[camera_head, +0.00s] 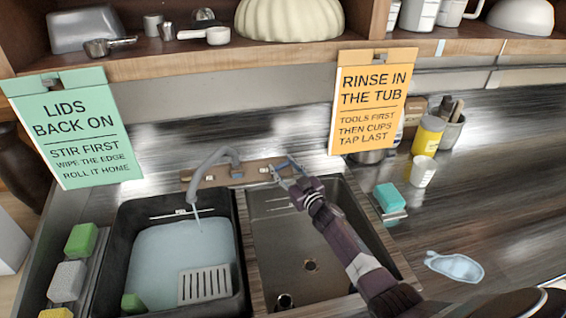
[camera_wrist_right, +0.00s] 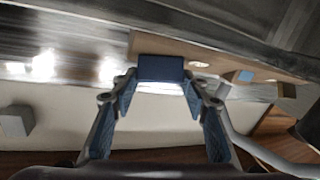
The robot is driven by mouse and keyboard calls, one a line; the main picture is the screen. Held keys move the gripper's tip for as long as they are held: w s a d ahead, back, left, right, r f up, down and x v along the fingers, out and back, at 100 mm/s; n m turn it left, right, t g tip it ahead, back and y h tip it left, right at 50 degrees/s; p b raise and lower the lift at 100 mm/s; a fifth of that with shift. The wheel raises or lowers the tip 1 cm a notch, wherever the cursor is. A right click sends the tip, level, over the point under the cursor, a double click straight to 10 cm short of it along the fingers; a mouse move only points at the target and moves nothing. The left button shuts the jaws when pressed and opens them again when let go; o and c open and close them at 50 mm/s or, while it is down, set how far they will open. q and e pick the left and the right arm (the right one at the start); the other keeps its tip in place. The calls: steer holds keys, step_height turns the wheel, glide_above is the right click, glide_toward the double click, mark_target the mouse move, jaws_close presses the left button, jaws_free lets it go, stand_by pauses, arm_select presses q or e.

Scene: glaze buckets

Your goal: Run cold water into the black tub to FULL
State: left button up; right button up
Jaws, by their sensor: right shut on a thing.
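The black tub (camera_head: 122,240) stands in the left sink with pale blue water (camera_head: 170,250) in it. A FULL line (camera_head: 182,213) shows on its back inner wall, above the water surface. A thin stream runs from the grey tap spout (camera_head: 192,190) into the tub. My right gripper (camera_head: 284,172) is at the tap's right side, shut on the blue tap handle, whose blue block also shows between my fingers in the right wrist view (camera_wrist_right: 160,68). My left gripper is not in view.
A white slotted grate (camera_head: 205,284) and a green sponge (camera_head: 132,303) are at the tub's front.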

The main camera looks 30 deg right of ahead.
steer(key=shift+d+n+g+y, duration=0.15)
steer(key=shift+n+g+y, duration=0.35)
steer(key=shift+n+y, duration=1.3)
steer(key=shift+n, duration=0.3)
steer(key=o, duration=1.2)
steer(key=shift+c, duration=0.2)
steer(key=v, duration=1.2)
